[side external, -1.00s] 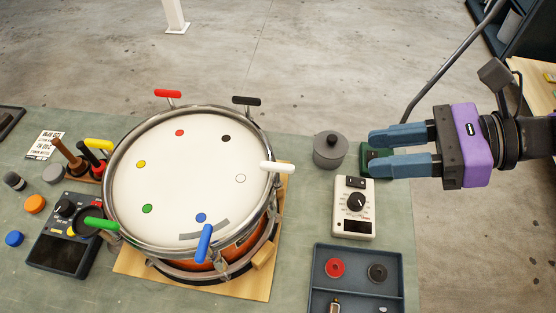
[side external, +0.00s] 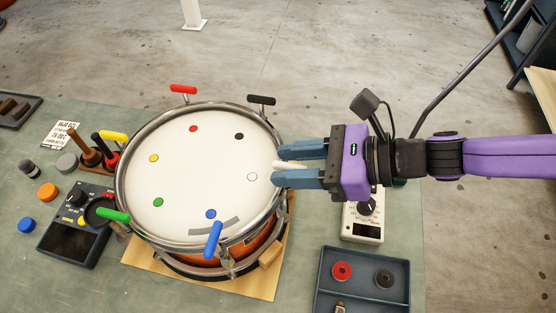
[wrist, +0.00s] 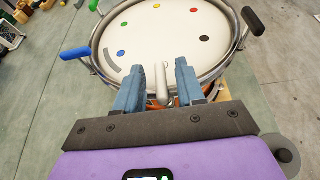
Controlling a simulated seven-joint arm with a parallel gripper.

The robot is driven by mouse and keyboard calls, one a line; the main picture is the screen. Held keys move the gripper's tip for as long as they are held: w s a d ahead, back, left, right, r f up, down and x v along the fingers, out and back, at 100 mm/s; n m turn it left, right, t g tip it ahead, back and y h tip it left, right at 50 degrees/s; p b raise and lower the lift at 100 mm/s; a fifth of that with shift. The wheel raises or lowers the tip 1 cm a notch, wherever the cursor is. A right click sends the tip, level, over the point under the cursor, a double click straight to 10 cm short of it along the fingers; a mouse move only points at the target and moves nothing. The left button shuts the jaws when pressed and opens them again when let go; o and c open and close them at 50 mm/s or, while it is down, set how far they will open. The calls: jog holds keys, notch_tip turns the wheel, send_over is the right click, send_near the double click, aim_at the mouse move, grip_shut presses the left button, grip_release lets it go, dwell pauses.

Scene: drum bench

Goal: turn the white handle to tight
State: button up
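The drum (side external: 200,185) stands on a wooden board, with colored T-handles around its rim. The white handle (side external: 289,165) is at the drum's right side, level with the rim. My gripper (side external: 282,164) reaches in from the right with its blue fingers on either side of the white handle. In the wrist view the white handle (wrist: 161,85) lies between the two open fingers (wrist: 157,75), with a gap on each side. The handle's post below is mostly hidden.
The black handle (side external: 262,100) and blue handle (side external: 213,240) are the neighbors along the rim. A white meter with a dial (side external: 362,226) sits under my arm. A dark tray (side external: 322,285) is at front right. Other handles are red (side external: 183,89), yellow (side external: 113,136) and green (side external: 113,214).

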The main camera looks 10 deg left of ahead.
jog(key=shift+x, duration=1.3)
grip_shut()
jog(key=shift+w+m+t, duration=0.1)
jog(key=shift+m+t, duration=0.4)
jog(key=shift+t, duration=0.1)
